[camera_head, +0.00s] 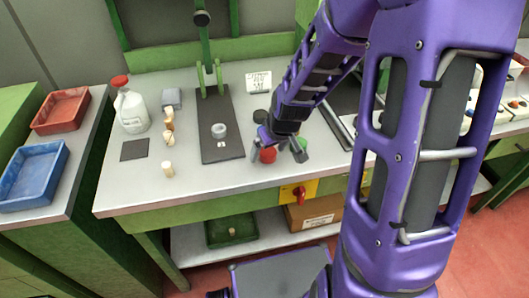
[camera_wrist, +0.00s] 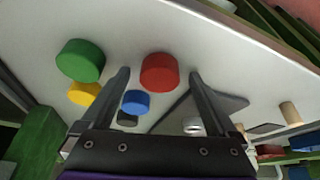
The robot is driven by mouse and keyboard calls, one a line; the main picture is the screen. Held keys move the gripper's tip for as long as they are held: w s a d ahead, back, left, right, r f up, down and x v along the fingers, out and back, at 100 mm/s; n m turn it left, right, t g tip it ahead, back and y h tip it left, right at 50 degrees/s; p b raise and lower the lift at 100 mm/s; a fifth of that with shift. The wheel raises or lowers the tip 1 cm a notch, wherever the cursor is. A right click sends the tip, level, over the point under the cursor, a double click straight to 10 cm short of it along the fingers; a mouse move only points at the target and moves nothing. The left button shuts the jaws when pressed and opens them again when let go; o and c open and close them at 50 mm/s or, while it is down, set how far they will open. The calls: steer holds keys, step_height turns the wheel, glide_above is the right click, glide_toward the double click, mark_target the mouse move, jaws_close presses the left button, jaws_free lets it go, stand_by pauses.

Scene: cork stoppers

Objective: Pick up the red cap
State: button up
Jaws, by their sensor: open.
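The red cap (camera_wrist: 159,72) is a short round disc on the pale worktop. In the wrist view it lies between and beyond the two dark fingers of my gripper (camera_wrist: 158,80), with a gap to each finger. In the head view my gripper (camera_head: 282,152) is over the front part of the bench, and the red cap (camera_head: 268,155) shows partly behind a finger. My gripper is open and nothing is held. How high the fingers are above the worktop is hard to tell.
A green cap (camera_wrist: 81,61), a yellow cap (camera_wrist: 84,94) and a blue cap (camera_wrist: 135,102) are close by. A dark board (camera_head: 222,150) with a press stands left of my gripper. A white bottle (camera_head: 131,108) and a cork (camera_head: 168,169) are farther left.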

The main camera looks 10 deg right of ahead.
steer(key=shift+s, duration=0.1)
steer(key=c, duration=1.4)
steer(key=shift+r, duration=0.15)
